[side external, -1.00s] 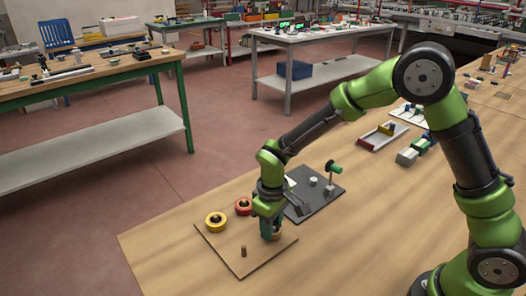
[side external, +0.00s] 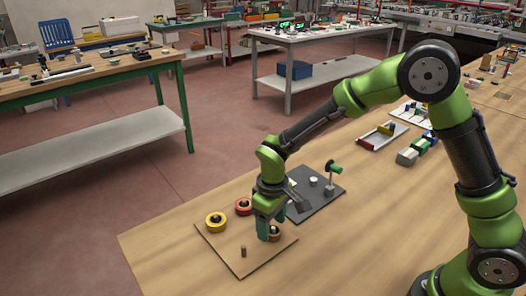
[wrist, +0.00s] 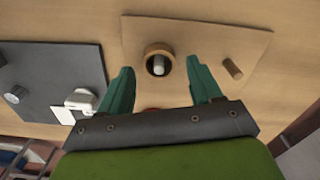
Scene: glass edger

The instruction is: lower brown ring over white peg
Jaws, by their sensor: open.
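The brown ring (wrist: 158,48) lies on the tan board (wrist: 195,35) in the wrist view. The white peg (wrist: 160,66) stands up inside its hole, so the ring is around the peg. My gripper (wrist: 162,70) is open, its two green fingers apart and on the near side of the ring, with nothing held between them. In the side view the brown ring (side external: 276,237) shows low beside the fingers of my gripper (side external: 270,228). The white peg is hard to make out there.
A bare brown peg (side external: 243,251) stands on the same board. A yellow ring (side external: 216,222) and a red ring (side external: 243,206) sit at its far side. A dark plate (side external: 322,192) with a green-topped post (side external: 333,168) lies behind.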

